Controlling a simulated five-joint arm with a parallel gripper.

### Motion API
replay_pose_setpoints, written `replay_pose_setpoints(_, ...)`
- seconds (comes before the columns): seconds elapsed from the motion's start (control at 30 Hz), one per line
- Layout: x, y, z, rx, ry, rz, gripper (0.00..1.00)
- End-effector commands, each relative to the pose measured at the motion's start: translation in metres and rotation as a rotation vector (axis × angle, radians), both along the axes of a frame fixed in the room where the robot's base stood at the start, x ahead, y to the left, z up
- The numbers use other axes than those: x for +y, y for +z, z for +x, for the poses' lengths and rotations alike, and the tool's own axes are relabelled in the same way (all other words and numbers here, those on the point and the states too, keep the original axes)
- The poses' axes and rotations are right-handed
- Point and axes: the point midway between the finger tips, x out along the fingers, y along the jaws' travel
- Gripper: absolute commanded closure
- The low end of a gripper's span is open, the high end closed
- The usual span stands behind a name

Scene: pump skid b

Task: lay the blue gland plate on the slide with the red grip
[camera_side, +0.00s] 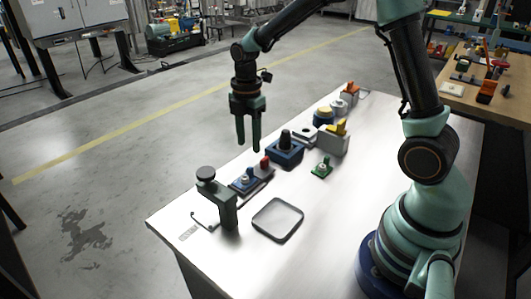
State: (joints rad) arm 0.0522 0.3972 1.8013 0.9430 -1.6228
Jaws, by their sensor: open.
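The blue gland plate (243,183), with a small pale knob on top, is left of centre on the pale table. It appears to lie on the dark slide (262,174), whose red grip (265,162) stands at the far right end. At this size I cannot tell exactly how the plate sits on the slide. My gripper (248,147) points down with its two fingers apart and nothing between them. In the picture it is above the plate and slide, clear of both.
A dark green post with a round knob (217,197) stands left of the plate. A black-rimmed tray (278,219) lies in front. A blue block with a black knob (285,151), a green plate (322,169) and a grey block (333,140) stand to the right.

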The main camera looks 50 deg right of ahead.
Motion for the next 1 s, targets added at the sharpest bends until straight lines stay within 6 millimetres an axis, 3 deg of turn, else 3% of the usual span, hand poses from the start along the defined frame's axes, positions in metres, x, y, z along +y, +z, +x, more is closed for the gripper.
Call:
replay_pose_setpoints(0.1,0.000,0.017,0.001,-0.002,0.000,0.000,0.51)
replay_pose_setpoints(0.27,0.000,0.029,0.000,-0.003,-0.006,0.000,0.51)
replay_pose_setpoints(0.43,0.003,0.052,-0.010,-0.050,-0.139,0.001,0.51)
replay_pose_setpoints(0.7,0.011,0.104,-0.056,-0.211,-0.658,0.065,0.51)
replay_pose_setpoints(1.0,0.019,0.129,-0.111,-0.349,-1.236,0.248,0.51)
